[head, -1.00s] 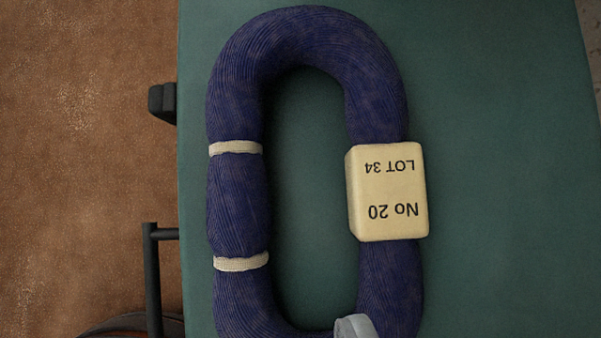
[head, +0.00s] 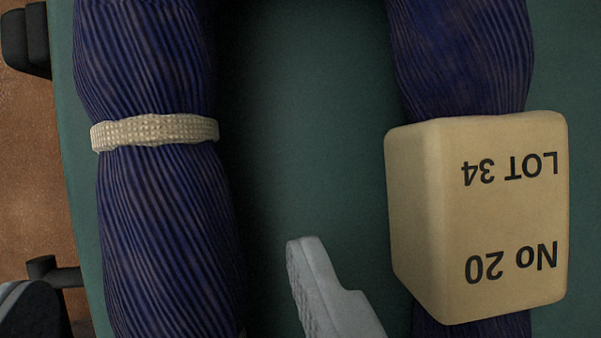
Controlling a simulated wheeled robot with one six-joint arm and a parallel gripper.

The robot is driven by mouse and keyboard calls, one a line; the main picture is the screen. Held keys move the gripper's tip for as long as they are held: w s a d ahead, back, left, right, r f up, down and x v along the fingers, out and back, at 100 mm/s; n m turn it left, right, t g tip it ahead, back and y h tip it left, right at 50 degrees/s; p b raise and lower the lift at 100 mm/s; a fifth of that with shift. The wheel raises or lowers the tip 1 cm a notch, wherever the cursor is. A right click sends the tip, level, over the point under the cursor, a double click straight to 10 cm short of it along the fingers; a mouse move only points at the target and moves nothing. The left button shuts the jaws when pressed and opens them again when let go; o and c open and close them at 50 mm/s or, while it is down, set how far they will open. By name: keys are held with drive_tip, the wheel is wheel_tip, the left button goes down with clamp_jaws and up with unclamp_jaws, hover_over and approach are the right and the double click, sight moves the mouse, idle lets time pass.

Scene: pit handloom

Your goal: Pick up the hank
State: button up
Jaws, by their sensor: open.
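The hank (head: 165,230) is a thick loop of dark blue ribbed yarn, and only its two long sides show now. A cream woven tie (head: 155,132) goes around its left side. A cream block label (head: 478,218) sits on its right side, with "LOT 34" and "No 20" upside down. One grey finger of my gripper (head: 322,285) shows at the bottom, over the gap inside the loop and left of the label. The gripper is open with nothing seen held. The other finger is not visible. I cannot tell the finger's height against the yarn.
The hank lies on a green surface (head: 290,150), bare inside the loop. Its left edge shows, with brown floor (head: 22,150) beyond. A black fitting (head: 28,40) and a dark bar (head: 52,272) stick out at that edge.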

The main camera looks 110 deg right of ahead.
drive_tip(key=shift+x, duration=0.85)
drive_tip(key=c, duration=1.1)
drive_tip(key=shift+c, duration=0.2)
drive_tip(key=shift+r, duration=0.15)
